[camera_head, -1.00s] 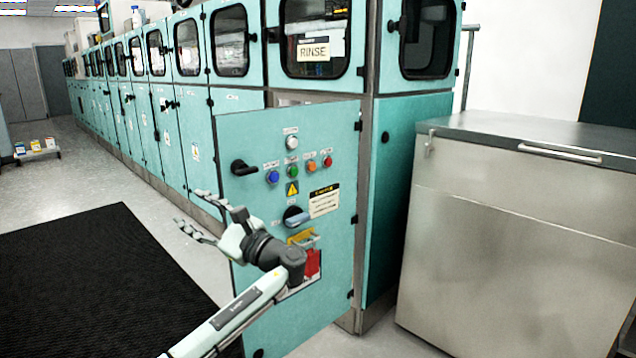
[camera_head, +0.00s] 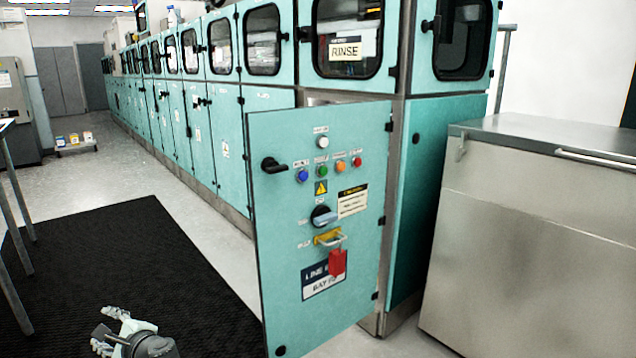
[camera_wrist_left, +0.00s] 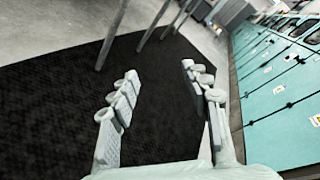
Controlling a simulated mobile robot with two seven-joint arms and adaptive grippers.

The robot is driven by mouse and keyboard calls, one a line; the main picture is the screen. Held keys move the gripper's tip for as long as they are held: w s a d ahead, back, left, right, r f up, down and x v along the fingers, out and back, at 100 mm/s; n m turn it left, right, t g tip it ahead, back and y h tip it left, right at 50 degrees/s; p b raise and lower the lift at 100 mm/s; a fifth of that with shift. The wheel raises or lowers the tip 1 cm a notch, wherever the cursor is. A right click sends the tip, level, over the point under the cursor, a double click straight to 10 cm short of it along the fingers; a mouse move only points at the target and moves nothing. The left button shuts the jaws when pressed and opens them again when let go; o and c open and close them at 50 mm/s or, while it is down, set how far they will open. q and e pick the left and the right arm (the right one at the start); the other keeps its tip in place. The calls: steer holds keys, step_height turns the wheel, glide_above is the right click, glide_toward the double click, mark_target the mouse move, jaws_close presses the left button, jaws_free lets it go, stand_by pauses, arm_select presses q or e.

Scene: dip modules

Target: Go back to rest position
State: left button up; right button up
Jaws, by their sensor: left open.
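My left gripper (camera_head: 118,330) is low in the head view, at the bottom left over the black mat. In the left wrist view the two fingers of my left gripper (camera_wrist_left: 160,105) stand apart with nothing between them. The teal panel door (camera_head: 290,230) stands to the right of the gripper, clear of it. It carries coloured buttons, a black rotary switch (camera_head: 323,216) and a yellow hasp (camera_head: 328,238) with a red tag (camera_head: 338,263) hanging from it. My right gripper shows in neither view.
A row of teal machine cabinets (camera_head: 205,130) runs back along the aisle. A steel cabinet (camera_head: 530,240) stands at the right. The black mat (camera_head: 120,255) covers the floor at left, with table legs (camera_head: 15,235) at its left edge. A small rack with boxes (camera_head: 74,143) stands farther back.

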arm_select(q)
steer(key=s+d+f+n+g+h, duration=0.1)
steer(key=s+d+f+n+h, duration=0.3)
steer(key=s+f, duration=0.7)
steer(key=s+d+f+n+g+h, duration=0.15)
steer(key=s+f+n+h, duration=0.5)
steer(key=s, duration=0.65)
steer(key=s+d+f+h, duration=0.1)
steer(key=d+f, duration=0.2)
steer(key=d, duration=0.6)
steer(key=s+d+f+n+h, duration=0.1)
steer(key=d+f, duration=0.3)
steer(key=d, duration=0.5)
steer(key=shift+s+d+f+g, duration=0.2)
steer(key=shift+s+d+g, duration=0.15)
steer(key=shift+s, duration=0.1)
steer(key=c, duration=0.3)
